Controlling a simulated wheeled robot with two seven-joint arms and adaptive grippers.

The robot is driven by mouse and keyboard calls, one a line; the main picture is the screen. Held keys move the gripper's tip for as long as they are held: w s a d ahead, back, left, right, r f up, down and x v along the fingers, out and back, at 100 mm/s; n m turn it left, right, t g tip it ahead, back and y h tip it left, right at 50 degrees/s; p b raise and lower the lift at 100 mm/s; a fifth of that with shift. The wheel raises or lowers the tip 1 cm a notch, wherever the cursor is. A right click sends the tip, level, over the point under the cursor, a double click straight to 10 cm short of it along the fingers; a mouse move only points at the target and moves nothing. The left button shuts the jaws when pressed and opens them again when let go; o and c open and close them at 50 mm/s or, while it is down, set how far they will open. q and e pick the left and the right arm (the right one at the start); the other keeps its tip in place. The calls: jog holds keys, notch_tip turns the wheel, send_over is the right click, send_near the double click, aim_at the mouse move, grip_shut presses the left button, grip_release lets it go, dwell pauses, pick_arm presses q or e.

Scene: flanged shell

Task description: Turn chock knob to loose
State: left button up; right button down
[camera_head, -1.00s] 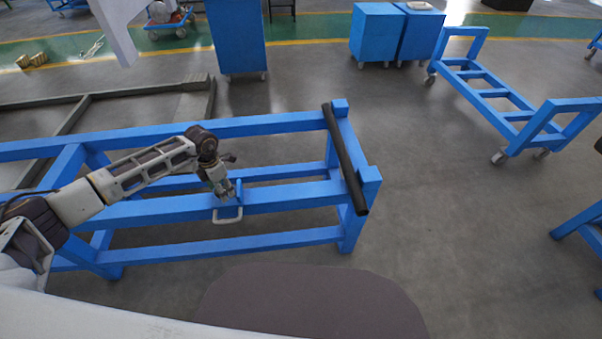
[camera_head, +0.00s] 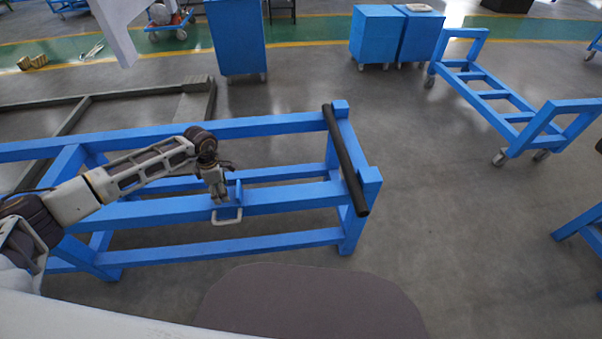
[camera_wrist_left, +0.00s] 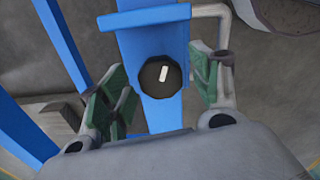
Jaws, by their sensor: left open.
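The chock knob (camera_wrist_left: 152,84) is a dark round disc with a short white mark, slightly tilted from upright in the left wrist view. It sits on a blue plate (camera_wrist_left: 165,118). A pale bent handle (camera_wrist_left: 212,10) is beside the plate, and also shows in the head view (camera_head: 227,222). My left gripper (camera_wrist_left: 164,88) is open, its green-padded fingers on either side of the knob with gaps. In the head view my left gripper (camera_head: 218,198) points down at the blue bracket (camera_head: 233,195), and the knob cannot be made out. My right gripper is not in view.
The bracket is on a blue frame (camera_head: 290,196) with a black bar (camera_head: 345,160) across its right end. A blue trolley (camera_head: 490,94) and blue cabinets (camera_head: 378,38) stand farther back.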

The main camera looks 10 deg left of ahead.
pick_arm(q)
jog(key=shift+m, duration=2.4)
jog(key=shift+s+m+b, duration=0.1)
jog(key=shift+m+b, duration=0.2)
jog(key=shift+m, duration=4.6)
jog(key=shift+s+a+m, duration=0.1)
jog(key=shift+a+m, duration=0.05)
jog(key=shift+m, duration=2.05)
notch_tip(320, 180, up, 14)
jog(key=s+d+r+n+h, duration=0.1)
jog(key=d+h, duration=0.4)
jog(key=d, duration=0.9)
jog(key=s+d+r+n+t+h, duration=0.1)
jog(key=d+n+h, duration=0.3)
jog(key=d, duration=1.1)
jog(key=shift+s+r+h+p, duration=0.25)
jog(key=shift+s+h+p, duration=0.15)
jog(key=shift+s+h, duration=0.4)
